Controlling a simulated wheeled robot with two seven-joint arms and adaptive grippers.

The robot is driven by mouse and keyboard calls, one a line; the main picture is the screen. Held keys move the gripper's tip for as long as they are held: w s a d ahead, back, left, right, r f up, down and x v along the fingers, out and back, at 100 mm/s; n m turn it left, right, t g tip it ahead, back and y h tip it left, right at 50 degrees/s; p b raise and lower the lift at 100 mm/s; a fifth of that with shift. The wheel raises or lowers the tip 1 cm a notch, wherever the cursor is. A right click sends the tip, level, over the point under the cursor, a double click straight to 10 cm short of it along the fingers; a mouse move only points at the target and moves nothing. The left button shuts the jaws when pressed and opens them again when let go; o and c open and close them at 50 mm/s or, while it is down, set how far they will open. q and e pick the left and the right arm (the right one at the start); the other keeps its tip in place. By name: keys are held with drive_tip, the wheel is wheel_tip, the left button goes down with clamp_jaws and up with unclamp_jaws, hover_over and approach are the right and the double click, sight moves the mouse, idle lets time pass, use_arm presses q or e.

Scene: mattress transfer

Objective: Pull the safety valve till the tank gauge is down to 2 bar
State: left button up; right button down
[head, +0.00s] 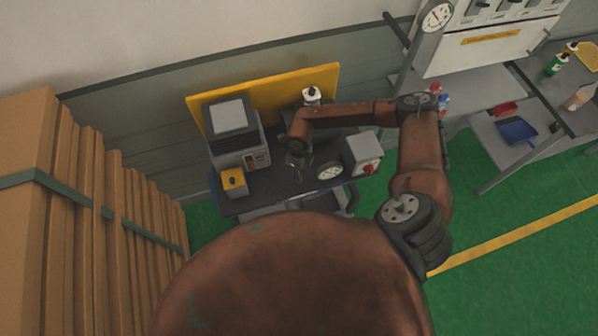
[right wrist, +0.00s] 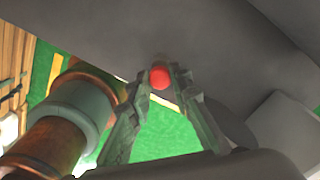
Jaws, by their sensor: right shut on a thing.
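My right gripper (head: 298,176) reaches down over the dark top of a cart. In the right wrist view its fingers (right wrist: 160,85) are shut on a small red knob (right wrist: 160,76), which looks like the pull of the safety valve. The valve body is hidden in both views. A round white gauge (head: 329,171) faces up just right of the gripper; its needle is too small to read. The tank cannot be made out clearly; a large grey surface (right wrist: 200,40) lies behind the red knob. My left gripper is not in view.
On the cart stand a grey machine (head: 236,130), a small yellow box (head: 233,182) and a grey box (head: 361,150) with a red knob, before a yellow panel (head: 265,97). Tall cardboard (head: 70,210) stands left. A round dial (head: 436,17) and workbench (head: 480,85) are right.

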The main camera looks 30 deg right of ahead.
drive_tip(key=shift+r, duration=0.8)
drive_tip(key=c, duration=1.7)
unclamp_jaws()
drive_tip(key=shift+c, duration=0.2)
wheel_tip(320, 180, up, 12)
